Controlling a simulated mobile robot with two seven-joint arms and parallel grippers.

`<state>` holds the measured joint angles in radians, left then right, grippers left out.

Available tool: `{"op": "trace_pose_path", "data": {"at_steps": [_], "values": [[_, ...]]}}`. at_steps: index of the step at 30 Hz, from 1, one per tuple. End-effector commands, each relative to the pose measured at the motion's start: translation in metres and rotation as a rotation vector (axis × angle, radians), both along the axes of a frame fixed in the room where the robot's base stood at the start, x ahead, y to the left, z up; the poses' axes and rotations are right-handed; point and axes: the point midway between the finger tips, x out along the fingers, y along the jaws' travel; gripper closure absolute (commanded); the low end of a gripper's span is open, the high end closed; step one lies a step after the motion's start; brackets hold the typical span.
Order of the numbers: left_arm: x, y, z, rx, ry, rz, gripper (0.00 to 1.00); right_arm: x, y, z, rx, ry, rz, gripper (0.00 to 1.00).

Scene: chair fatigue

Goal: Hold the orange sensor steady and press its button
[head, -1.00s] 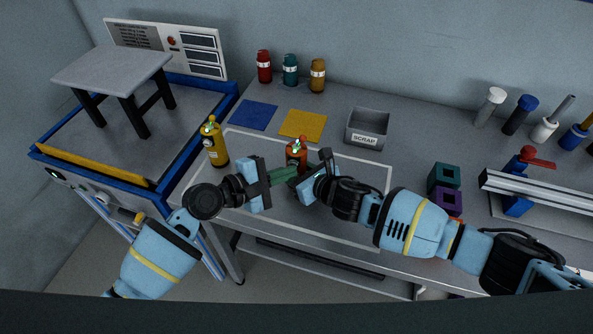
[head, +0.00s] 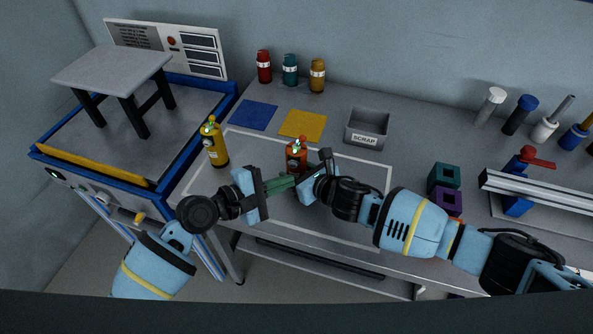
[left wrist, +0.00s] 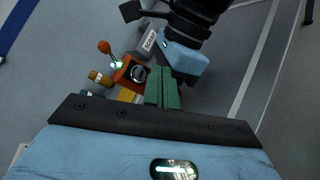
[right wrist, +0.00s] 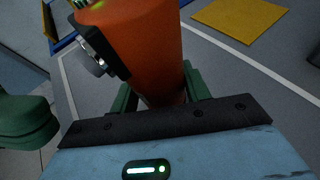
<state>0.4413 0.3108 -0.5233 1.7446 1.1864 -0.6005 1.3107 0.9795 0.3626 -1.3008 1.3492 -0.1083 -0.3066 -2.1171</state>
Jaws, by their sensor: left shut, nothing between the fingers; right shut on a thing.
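The orange sensor (head: 297,154) stands upright near the back edge of the marked area on the bench. My right gripper (right wrist: 160,92) is shut around its lower body, one green finger on each side. Its button (right wrist: 90,58), a round silver disc on a dark panel, faces left in the right wrist view. In the left wrist view the button (left wrist: 138,73) shows on the sensor (left wrist: 122,68), which has a lit green lamp. My left gripper (left wrist: 162,72) is shut and empty, its green fingertips just right of the button; I cannot tell whether they touch the sensor.
A yellow bottle-like unit (head: 216,147) stands left of the sensor. Behind are a blue mat (head: 254,114), a yellow mat (head: 302,124) and a grey scrap bin (head: 352,139). Teal and purple blocks (head: 444,176) and a rail fixture (head: 535,190) lie right.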

Motion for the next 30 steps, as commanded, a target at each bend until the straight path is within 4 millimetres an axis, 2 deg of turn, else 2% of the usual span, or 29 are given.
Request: {"op": "trace_pose_path", "data": {"at_steps": [13, 23, 24, 30], "values": [[-0.036, 0.009, 0.0, 0.001, 0.0, 0.001, 1.0, 0.0, 0.0, -0.001, 0.0, 0.001, 0.0, 0.79], [-0.041, 0.009, 0.0, 0.0, 0.0, 0.001, 1.0, 0.0, 0.0, -0.001, 0.0, 0.001, 0.0, 0.79], [-0.041, 0.009, 0.0, 0.0, 0.0, 0.001, 1.0, 0.0, 0.0, -0.001, 0.0, 0.001, 0.0, 0.51], [-0.04, 0.009, 0.0, -0.001, -0.001, 0.001, 1.0, 0.0, 0.0, -0.001, -0.001, 0.001, 0.0, 0.28]]}}
